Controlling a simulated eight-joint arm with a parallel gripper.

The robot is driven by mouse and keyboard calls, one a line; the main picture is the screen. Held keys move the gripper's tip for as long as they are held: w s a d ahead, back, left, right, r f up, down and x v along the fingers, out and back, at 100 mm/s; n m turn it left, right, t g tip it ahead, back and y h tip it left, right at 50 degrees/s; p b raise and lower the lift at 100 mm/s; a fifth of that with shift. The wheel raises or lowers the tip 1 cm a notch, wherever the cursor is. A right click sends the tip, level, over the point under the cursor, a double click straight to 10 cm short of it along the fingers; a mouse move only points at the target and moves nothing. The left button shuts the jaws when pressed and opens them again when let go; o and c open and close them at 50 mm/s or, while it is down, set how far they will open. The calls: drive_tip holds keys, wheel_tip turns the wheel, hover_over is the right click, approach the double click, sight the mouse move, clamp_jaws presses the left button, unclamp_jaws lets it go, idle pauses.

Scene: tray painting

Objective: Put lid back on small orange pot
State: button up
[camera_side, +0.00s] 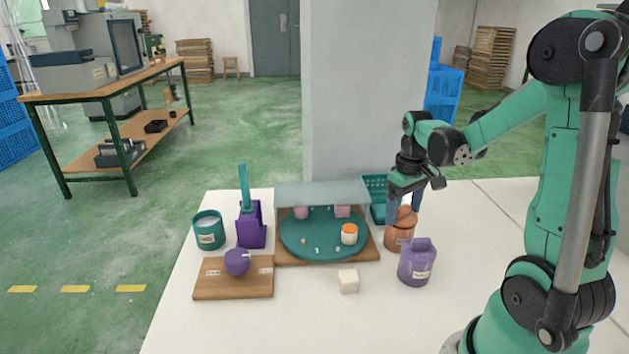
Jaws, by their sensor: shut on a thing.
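An orange pot (399,240) with a pale label stands on the white table, right of the wooden tray. My gripper (404,209) points down over it, its fingers shut on an orange lid (404,219). The lid is at the pot's mouth; I cannot tell whether it rests on the rim or hangs just above it. The fingers partly hide the lid's top. A smaller white pot with an orange top (349,234) stands on the right part of the teal round tray (310,250).
A purple pot (415,265) stands close in front of the orange pot. A teal basket (377,213) is behind it. A white cube (348,281), a wooden board (215,283) with a purple ball-shaped thing (237,262), a purple holder (251,228) and a teal can (209,233) are further left.

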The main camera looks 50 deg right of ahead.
drive_tip(key=o, duration=1.1)
drive_tip(key=shift+r, duration=3.5)
clamp_jaws()
drive_tip(key=shift+f, duration=0.3)
